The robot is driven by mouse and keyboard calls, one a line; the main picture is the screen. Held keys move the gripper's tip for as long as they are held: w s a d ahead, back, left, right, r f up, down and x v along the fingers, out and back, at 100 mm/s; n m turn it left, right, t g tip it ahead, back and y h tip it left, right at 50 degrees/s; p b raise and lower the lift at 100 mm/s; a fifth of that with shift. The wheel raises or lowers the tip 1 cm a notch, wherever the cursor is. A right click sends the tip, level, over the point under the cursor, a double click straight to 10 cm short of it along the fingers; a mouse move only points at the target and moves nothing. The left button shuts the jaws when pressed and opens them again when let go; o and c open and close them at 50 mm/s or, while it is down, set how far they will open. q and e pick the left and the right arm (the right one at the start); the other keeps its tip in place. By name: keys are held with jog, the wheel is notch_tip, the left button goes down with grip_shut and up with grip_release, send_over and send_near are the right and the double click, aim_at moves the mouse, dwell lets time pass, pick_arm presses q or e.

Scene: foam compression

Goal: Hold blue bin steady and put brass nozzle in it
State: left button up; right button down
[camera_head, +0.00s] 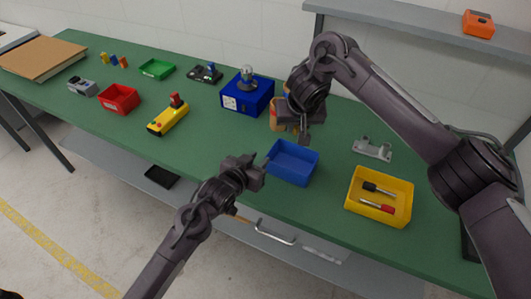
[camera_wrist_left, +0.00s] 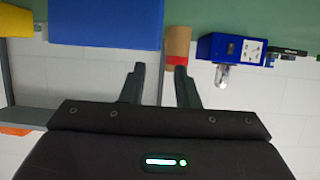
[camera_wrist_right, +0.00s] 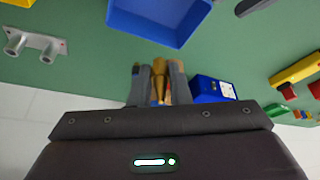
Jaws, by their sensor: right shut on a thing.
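The blue bin (camera_head: 291,166) stands empty near the front edge of the green table. My left gripper (camera_head: 262,170) is just left of the bin, its fingers apart with nothing between them. The bin (camera_wrist_left: 105,22) also shows ahead of these open fingers (camera_wrist_left: 159,68) in the left wrist view; I see no clear contact. My right gripper (camera_head: 301,137) is above the table behind the bin. In the right wrist view its fingers (camera_wrist_right: 157,68) are shut on the brass nozzle (camera_wrist_right: 159,72), with the bin (camera_wrist_right: 160,18) beyond. In the head view the nozzle is mostly hidden by the gripper.
A yellow tray (camera_head: 352,205) with red and black-handled tools is right of the bin. A grey bracket (camera_head: 372,149) lies behind it. A dark blue box (camera_head: 240,100) and a tan cylinder (camera_head: 276,112) stand behind the bin. A yellow controller (camera_head: 168,120) is further left.

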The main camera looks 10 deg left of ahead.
pick_arm(q)
jog(key=x, duration=0.7)
jog(key=shift+w+d, duration=0.1)
jog(key=shift+c, duration=0.2)
grip_shut()
